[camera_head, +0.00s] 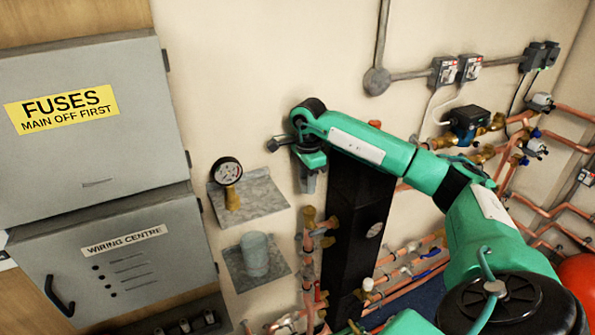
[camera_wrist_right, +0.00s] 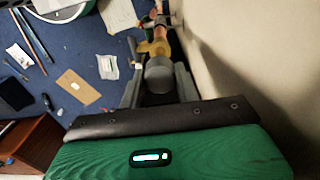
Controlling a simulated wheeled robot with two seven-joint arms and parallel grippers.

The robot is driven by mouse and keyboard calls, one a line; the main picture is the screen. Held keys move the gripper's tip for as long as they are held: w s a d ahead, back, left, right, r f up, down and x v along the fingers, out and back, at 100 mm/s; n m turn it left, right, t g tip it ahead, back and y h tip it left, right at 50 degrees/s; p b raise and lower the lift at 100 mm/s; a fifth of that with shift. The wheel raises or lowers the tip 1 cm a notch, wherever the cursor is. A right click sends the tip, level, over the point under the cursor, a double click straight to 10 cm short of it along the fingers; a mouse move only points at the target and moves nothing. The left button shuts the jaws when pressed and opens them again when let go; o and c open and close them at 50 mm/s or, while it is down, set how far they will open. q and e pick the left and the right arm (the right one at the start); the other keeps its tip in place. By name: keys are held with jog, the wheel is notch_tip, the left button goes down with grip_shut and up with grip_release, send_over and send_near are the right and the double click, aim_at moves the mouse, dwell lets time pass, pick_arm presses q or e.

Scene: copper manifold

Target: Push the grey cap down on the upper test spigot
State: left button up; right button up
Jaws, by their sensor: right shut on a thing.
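My right gripper (camera_head: 308,184) points down close to the wall, above the brass upper test spigot (camera_head: 309,216). In the right wrist view its two grey fingers (camera_wrist_right: 160,88) are shut around the round grey cap (camera_wrist_right: 159,72). The brass of the spigot (camera_wrist_right: 156,47) shows just beyond the cap, nearly in line with it. In the head view a small gap shows between the fingertips and the brass. The cap is hard to tell from the fingers there. My left gripper is not in view.
A pressure gauge (camera_head: 228,172) stands on a wall shelf left of the gripper, and a grey cup (camera_head: 255,254) on a lower shelf. A tall black column (camera_head: 352,235) stands right of the spigot. Copper pipes (camera_head: 415,272) run low along the wall.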

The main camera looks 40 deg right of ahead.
aim_at(310, 206)
jog(key=shift+s+d+f, duration=0.15)
jog(key=shift+d+f, duration=0.3)
jog(key=shift+f, duration=0.05)
jog(key=shift+f+b, duration=1.25)
jog(key=shift+f, duration=1.1)
jog(key=shift+f+b, duration=0.8)
jog(key=shift+f, duration=0.15)
jog(key=o, duration=1)
jog(key=shift+o, duration=0.2)
notch_tip(310, 206, up, 12)
jog(key=b, duration=0.3)
jog(key=shift+r, duration=0.9)
